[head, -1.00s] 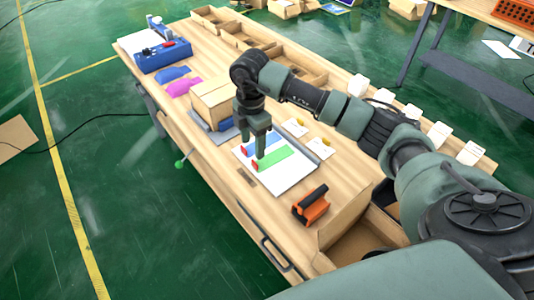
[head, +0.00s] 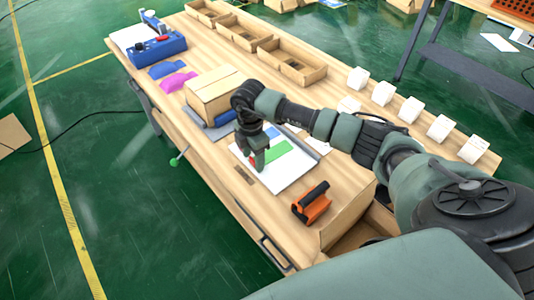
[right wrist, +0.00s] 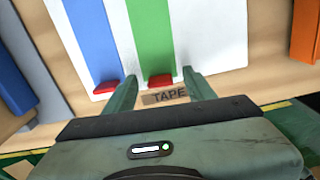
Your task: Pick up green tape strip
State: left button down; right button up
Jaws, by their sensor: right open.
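The green tape strip (head: 268,153) lies on a white board (head: 288,180) with a red tab at its near end. It also shows in the right wrist view (right wrist: 150,35), its red tab (right wrist: 160,80) between my open fingers. A blue strip (right wrist: 92,35) with its own red tab lies to the left in that view. My right gripper (head: 254,166) points down over the near end of the green strip and partly hides it in the head view. Whether the fingers touch the tab I cannot tell. My left gripper is not in view.
A "TAPE" label (right wrist: 164,97) marks the table by the board's near edge. A cardboard box (head: 213,92) stands beyond the board. An orange-and-black tool (head: 312,202) lies nearer. Several white boxes line the right edge. Trays (head: 291,63) sit at the back.

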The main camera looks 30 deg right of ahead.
jog(key=shift+f, duration=0.2)
grip_shut()
jog(key=shift+r, duration=0.1)
